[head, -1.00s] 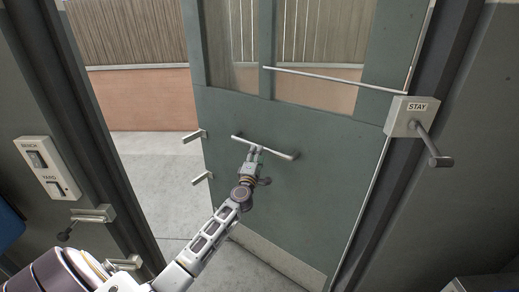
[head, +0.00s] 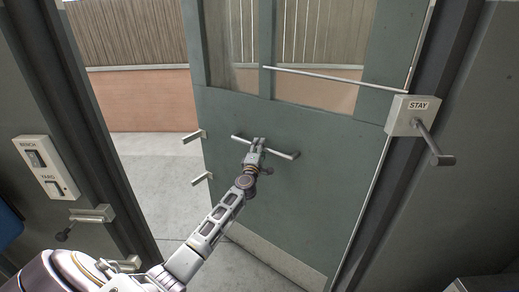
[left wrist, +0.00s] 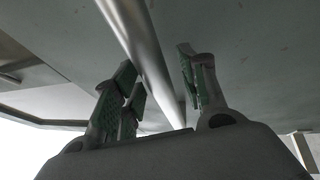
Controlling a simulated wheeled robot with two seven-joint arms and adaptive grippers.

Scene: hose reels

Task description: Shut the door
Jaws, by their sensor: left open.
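The green door (head: 335,170) stands open, swung outward from its frame, with glass in its upper part. A pale bar handle (head: 283,153) crosses its lower panel. My left gripper (head: 259,141) is at the middle of this handle. In the left wrist view the handle (left wrist: 135,35) runs between the spread, green-padded fingers of the gripper (left wrist: 158,88). The fingers are open and not closed on the bar; whether either touches it I cannot tell. My right gripper is not in view.
A box marked STAY (head: 410,116) with a lever (head: 433,148) sits on the right jamb, and a thin rod (head: 335,77) runs from it across the door. Latch hardware (head: 92,214) and a BENCH/YARD switch plate (head: 46,166) are at left. The doorway floor (head: 160,165) is clear.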

